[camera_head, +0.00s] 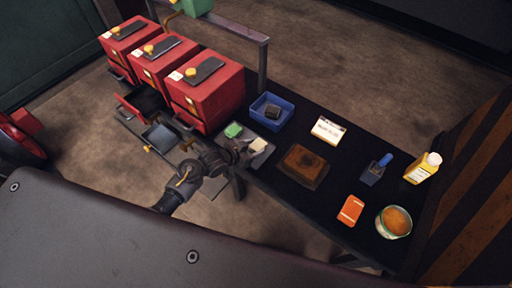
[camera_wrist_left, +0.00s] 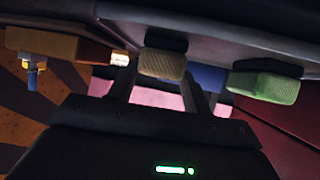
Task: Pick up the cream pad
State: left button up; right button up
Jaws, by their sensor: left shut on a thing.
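The cream pad (camera_head: 258,145) is a small pale block at the grey tray (camera_head: 265,158) near the table's front edge. In the left wrist view the cream pad (camera_wrist_left: 161,64) has a ribbed face and a dark backing, and sits between my fingers. My left gripper (camera_head: 249,150) is shut on it; the wrist view shows its two fingers (camera_wrist_left: 160,88) on either side. Whether the pad touches the tray I cannot tell. My right gripper is not in view.
A green pad (camera_head: 233,130) lies left of the cream one, also seen in the wrist view (camera_wrist_left: 262,86). A blue bin (camera_head: 286,122) stands behind. Red cabinets (camera_head: 208,95) with open drawers stand left.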

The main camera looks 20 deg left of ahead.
pick_arm(q)
notch_tip(320, 180, up, 3)
jog(key=shift+f, duration=0.2)
jog(key=a+r, duration=0.1)
jog(key=r, duration=0.1)
jog(key=s+a+r, duration=0.1)
jog(key=r, duration=0.1)
jog(key=s+a+r, duration=0.1)
jog(key=a+r, duration=0.1)
jog(key=shift+c, duration=0.6)
jog(key=s+a+r, duration=0.4)
jog(key=a, duration=0.4)
jog(key=shift+s+a+r, duration=0.15)
jog(key=shift+s+r, duration=0.05)
jog(key=shift+s, duration=0.2)
